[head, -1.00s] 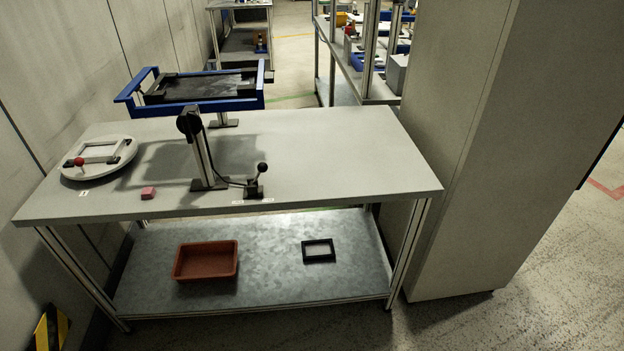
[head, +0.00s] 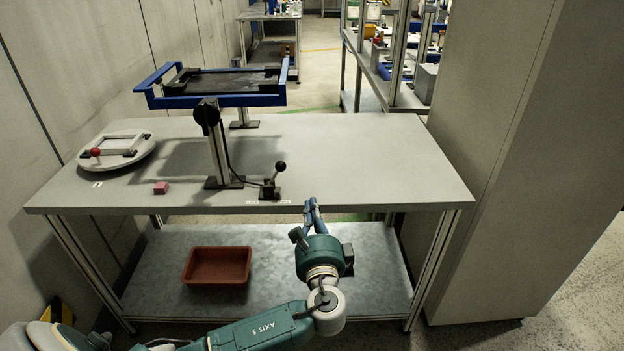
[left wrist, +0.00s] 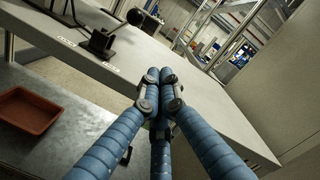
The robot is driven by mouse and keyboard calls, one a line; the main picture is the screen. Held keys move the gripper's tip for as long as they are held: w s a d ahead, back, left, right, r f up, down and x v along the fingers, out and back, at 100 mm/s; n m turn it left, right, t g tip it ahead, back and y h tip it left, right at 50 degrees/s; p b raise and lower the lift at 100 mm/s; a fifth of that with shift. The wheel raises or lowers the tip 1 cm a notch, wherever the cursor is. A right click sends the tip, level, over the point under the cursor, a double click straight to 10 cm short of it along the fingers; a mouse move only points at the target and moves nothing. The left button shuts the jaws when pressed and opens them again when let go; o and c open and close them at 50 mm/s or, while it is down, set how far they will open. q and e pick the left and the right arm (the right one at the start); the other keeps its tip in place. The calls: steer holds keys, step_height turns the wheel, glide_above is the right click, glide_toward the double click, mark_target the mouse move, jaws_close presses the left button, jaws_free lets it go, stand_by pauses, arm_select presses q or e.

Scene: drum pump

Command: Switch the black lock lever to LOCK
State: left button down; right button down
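The black lock lever (head: 275,178) stands near the front edge of the grey table, with a round black knob on a stem that leans slightly right from a black base. In the left wrist view the lever's base (left wrist: 102,43) is at the upper left. My right gripper is out of view.
A pink block (head: 161,187) and a round white plate (head: 85,160) are further left. A blue-framed tray (head: 165,102) is behind. The table's right side is clear. A red-brown bin (head: 218,266) sits below.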

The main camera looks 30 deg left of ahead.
mark_target(276, 174)
arm_select(q)
steer(key=p+x, duration=0.1)
steer(key=x, duration=0.8)
steer(key=shift+w+a+r, duration=0.1)
steer(key=shift+w+a, duration=0.05)
steer(key=a+p, duration=0.1)
steer(key=a+r+p, duration=0.1)
steer(key=a, duration=0.1)
steer(key=shift+r, duration=0.15)
steer(key=shift+s+a+r, duration=0.2)
steer(key=shift+s+a, duration=0.15)
steer(key=shift+s, duration=0.1)
steer(key=shift+f, duration=0.1)
steer(key=shift+w, duration=0.1)
